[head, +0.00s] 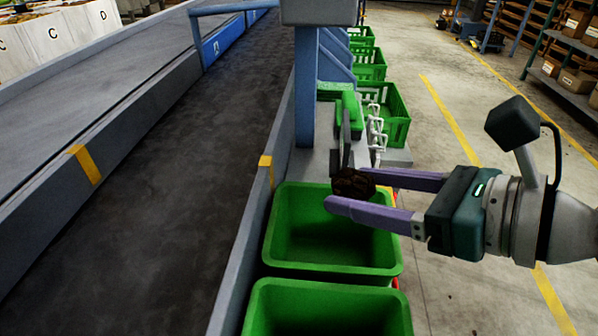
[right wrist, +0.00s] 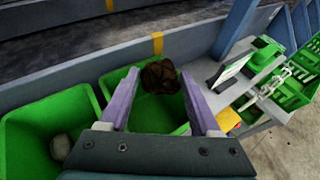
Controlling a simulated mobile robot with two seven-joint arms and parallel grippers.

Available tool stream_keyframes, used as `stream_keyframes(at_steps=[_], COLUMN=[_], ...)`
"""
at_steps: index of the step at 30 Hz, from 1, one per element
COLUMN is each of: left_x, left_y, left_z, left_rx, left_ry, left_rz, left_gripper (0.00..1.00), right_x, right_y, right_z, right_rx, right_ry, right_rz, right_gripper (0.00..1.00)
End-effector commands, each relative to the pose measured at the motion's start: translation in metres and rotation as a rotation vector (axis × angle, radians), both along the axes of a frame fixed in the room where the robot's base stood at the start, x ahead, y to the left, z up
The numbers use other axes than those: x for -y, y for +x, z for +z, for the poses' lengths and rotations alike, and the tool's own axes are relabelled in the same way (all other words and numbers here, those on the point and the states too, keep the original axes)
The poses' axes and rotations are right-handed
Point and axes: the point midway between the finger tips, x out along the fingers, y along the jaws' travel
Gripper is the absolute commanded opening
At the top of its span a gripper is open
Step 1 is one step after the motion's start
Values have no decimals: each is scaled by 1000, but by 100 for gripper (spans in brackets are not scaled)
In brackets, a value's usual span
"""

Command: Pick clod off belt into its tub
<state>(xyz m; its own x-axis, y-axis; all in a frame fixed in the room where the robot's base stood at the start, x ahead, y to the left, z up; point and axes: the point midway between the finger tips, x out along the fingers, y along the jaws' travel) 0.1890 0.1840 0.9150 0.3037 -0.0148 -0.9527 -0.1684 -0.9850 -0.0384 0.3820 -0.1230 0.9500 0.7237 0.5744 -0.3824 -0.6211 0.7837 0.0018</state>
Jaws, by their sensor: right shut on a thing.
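A dark brown clod (head: 353,184) is held between the purple fingers of my right gripper (head: 352,190). In the head view it hangs above the back right part of the nearer-to-middle green tub (head: 275,228). The right wrist view shows the clod (right wrist: 160,77) at the fingertips, over the same green tub (right wrist: 113,80). That tub's visible inside looks empty. A second green tub (head: 330,290) stands in front of it. In the right wrist view the second tub (right wrist: 30,115) holds a greyish lump (right wrist: 61,147). The dark belt (head: 180,140) runs along the left and looks bare. My left gripper is not in view.
A blue post (head: 305,90) and a grey bench with an upright dark plate (head: 346,135) stand just behind the tub. Several green crates (head: 390,115) line the back. The belt's side wall (head: 240,230) borders the tubs. Open floor lies right.

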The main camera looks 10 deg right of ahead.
Motion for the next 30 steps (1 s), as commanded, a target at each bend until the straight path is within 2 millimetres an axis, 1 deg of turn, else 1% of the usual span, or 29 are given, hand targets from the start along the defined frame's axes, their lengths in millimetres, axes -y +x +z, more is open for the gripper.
stream_keyframes(at_steps=[1,8,9,18,26,30], left_x=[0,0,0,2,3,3], left_y=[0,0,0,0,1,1], left_z=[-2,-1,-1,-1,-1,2], left_rx=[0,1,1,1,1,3], left_ry=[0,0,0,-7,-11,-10], left_rz=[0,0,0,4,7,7], left_gripper=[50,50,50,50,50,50], right_x=[0,0,0,0,1,8], right_y=[0,0,0,0,-1,-10], right_z=[-2,-1,-1,-1,-1,3], right_rx=[1,1,1,1,-1,-2], right_ry=[0,0,0,-1,-1,-4], right_rz=[0,0,0,0,0,-1], right_gripper=[7,7,65,99,99,99])
